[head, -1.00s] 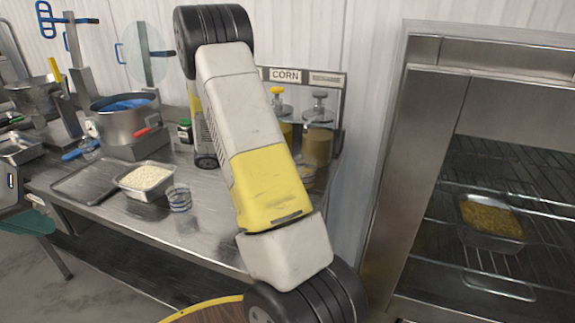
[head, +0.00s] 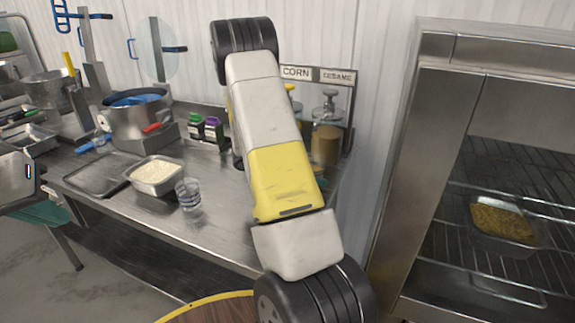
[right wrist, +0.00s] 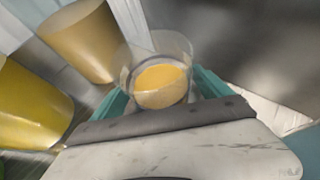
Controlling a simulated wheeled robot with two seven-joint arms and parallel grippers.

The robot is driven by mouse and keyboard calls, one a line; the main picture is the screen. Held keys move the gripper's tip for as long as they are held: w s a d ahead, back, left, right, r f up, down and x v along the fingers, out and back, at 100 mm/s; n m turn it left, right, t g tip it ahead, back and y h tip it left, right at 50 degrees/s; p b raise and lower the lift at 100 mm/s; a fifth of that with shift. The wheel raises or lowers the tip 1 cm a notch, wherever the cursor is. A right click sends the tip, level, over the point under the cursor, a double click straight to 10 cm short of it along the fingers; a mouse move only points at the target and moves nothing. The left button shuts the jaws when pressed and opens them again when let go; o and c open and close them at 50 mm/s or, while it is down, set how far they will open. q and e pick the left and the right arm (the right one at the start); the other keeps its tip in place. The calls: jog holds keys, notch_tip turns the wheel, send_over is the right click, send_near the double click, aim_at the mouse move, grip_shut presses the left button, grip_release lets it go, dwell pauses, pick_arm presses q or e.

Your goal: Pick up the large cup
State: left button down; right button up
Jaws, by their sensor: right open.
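In the right wrist view a clear round cup (right wrist: 187,48) with yellow contents is between the teal fingers of my right gripper (right wrist: 163,92), which is open around it. Contact with the fingers cannot be told. In the head view my right arm hides this gripper and cup. Another clear, empty-looking cup (head: 188,195) stands on the steel table, right of the rice pan. I cannot tell from size which is the large cup. Teal fingers of my left gripper (head: 47,213) show at the left edge; their opening is unclear.
A rice pan (head: 155,187), flat tray (head: 98,172) and pot (head: 138,120) are on the steel table (head: 225,232). Dispensers (head: 326,143) stand behind my arm, close to the gripper in the wrist view (right wrist: 82,40). A rack with a filled pan (head: 503,222) is at right.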

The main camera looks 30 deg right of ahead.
jog(key=c, duration=1.8)
jog(key=shift+w+r, duration=0.1)
jog(key=shift+r, duration=0.1)
